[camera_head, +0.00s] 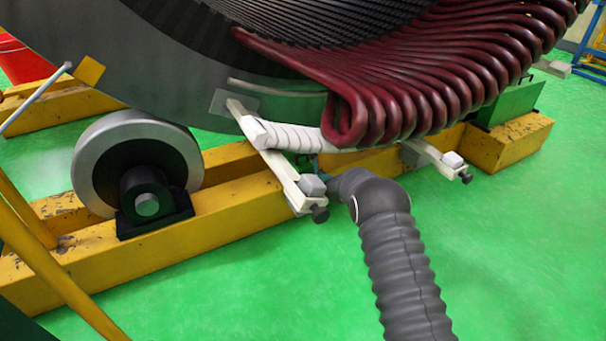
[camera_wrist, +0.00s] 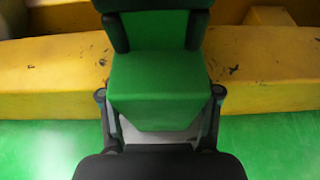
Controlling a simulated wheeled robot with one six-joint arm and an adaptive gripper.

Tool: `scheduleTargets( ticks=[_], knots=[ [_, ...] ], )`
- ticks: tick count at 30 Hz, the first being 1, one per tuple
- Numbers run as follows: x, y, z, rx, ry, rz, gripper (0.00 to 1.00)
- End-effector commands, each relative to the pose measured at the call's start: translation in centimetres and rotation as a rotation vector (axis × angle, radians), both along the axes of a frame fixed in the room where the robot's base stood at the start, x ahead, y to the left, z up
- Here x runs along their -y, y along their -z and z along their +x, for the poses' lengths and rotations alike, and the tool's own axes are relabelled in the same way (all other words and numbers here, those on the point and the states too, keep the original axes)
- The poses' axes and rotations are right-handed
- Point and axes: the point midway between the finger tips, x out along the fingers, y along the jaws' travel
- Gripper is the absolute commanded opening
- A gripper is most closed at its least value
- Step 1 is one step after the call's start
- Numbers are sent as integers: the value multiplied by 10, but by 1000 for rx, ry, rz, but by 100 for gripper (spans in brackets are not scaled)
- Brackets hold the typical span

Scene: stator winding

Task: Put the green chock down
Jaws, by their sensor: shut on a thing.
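The green chock (camera_wrist: 158,78) fills the middle of the wrist view. It is a block with a tapered lower end in that picture. My gripper (camera_wrist: 156,32) has its black fingers along both sides of the chock and is shut on it. Behind the chock runs a yellow beam (camera_wrist: 50,75); I cannot tell whether the chock touches it. In the head view my grey-sleeved arm reaches up to the yellow frame below the stator. My gripper and the chock are mostly hidden there behind a white clamp bar (camera_head: 288,176).
The big stator (camera_head: 165,60) with dark red coils (camera_head: 420,75) hangs over the yellow frame (camera_head: 235,203). A grey roller (camera_head: 92,165) stands on the frame at left. A second clamp bar (camera_head: 432,156) juts out at right. The green floor (camera_head: 520,250) at lower right is clear.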

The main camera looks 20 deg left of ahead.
Motion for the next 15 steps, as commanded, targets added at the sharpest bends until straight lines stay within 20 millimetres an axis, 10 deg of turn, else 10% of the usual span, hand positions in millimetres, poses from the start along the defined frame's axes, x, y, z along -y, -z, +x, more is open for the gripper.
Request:
scheduleTargets(
  ticks=[1, 2, 4, 15],
  knots=[
    [0, -2, 1, 3, 0, 2, 14],
    [0, 0, 0, 0, 0, 0, 70],
    [0, 0, 0, 0, 0, 0, 87],
    [1, -1, -1, 0, 0, 0, 88]
  ],
)
